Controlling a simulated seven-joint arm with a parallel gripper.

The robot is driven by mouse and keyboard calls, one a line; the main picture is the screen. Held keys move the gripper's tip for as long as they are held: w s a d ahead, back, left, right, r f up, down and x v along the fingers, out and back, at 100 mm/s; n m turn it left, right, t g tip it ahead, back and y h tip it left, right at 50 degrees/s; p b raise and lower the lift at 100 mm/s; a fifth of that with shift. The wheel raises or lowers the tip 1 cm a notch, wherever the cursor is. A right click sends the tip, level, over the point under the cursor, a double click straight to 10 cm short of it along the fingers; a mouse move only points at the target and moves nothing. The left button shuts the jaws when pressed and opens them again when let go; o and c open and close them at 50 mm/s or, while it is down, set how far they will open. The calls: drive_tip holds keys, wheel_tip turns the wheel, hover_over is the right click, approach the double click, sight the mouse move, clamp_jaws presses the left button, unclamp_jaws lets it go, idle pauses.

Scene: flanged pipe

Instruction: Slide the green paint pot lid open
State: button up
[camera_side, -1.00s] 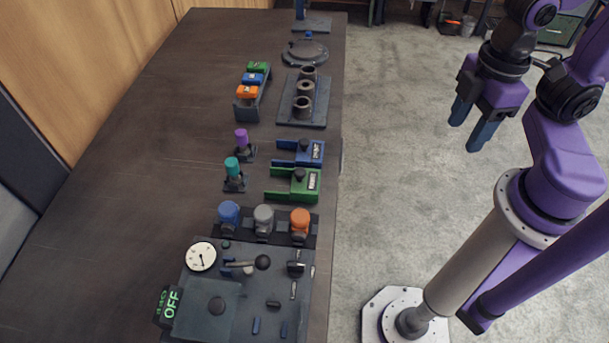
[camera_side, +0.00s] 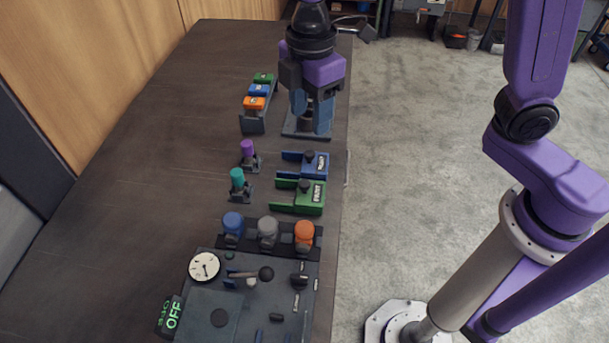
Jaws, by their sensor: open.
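The green paint pot (camera_side: 284,207) lies near the right edge of the dark table, with a green sliding lid that has a dark knob (camera_side: 305,186) and a pale label (camera_side: 317,193). Two green rails stick out to its left. My gripper (camera_side: 311,121) is open and empty, pointing down over the grey pipe fixture, farther back than the green pot and apart from it. It hides most of that fixture.
A similar blue pot (camera_side: 292,155) sits just behind the green one. A rack of coloured blocks (camera_side: 251,124), purple (camera_side: 248,148) and teal (camera_side: 237,177) posts stand left. Blue, grey and orange knobs (camera_side: 268,229) stand in front. The table's left side is clear.

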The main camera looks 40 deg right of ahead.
sight(305, 183)
drive_tip(key=f, duration=1.7)
drive_tip(key=shift+w+a+f, duration=0.2)
drive_tip(key=shift+w+a, duration=0.1)
